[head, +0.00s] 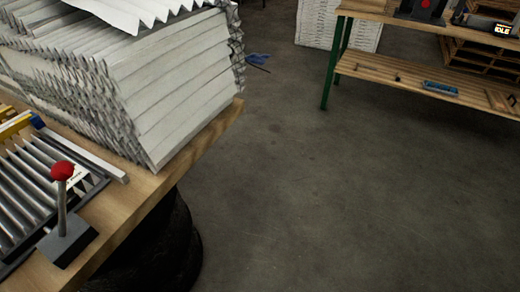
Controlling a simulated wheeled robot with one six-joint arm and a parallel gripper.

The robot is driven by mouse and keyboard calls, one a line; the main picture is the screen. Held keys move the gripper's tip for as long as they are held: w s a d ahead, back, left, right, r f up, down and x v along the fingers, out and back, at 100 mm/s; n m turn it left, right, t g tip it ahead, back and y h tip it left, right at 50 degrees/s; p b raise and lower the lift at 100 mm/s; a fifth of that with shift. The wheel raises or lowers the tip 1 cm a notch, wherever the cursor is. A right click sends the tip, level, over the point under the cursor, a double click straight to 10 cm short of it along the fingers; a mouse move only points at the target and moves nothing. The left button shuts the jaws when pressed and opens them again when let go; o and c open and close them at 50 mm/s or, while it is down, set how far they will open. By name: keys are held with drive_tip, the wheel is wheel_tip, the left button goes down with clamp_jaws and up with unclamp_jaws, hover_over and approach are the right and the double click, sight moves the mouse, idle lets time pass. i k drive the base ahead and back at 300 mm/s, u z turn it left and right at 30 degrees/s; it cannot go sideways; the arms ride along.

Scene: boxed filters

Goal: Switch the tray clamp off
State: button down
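A lever with a red ball knob (62,171) stands on a dark square base (67,242) at the front left, near the edge of a wooden table. Its grey shaft is roughly upright. The base sits beside a dark tray (96,190) that holds a pleated grey filter (25,190). A light metal bar (85,155) lies along the tray's far side. The frame does not show for sure whether the lever is the tray clamp's, or whether it is on or off. My gripper is not in view.
A tall stack of white pleated filters (170,80) fills the back of the wooden table (140,205). Dark rounded shapes (165,255) stand under its edge. A green-legged bench (400,75) with a display reading IDLE (502,29) is at the far right. The floor between is open.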

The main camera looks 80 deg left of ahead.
sight(62, 171)
drive_tip(key=i, duration=0.9)
drive_tip(key=u, duration=2.9)
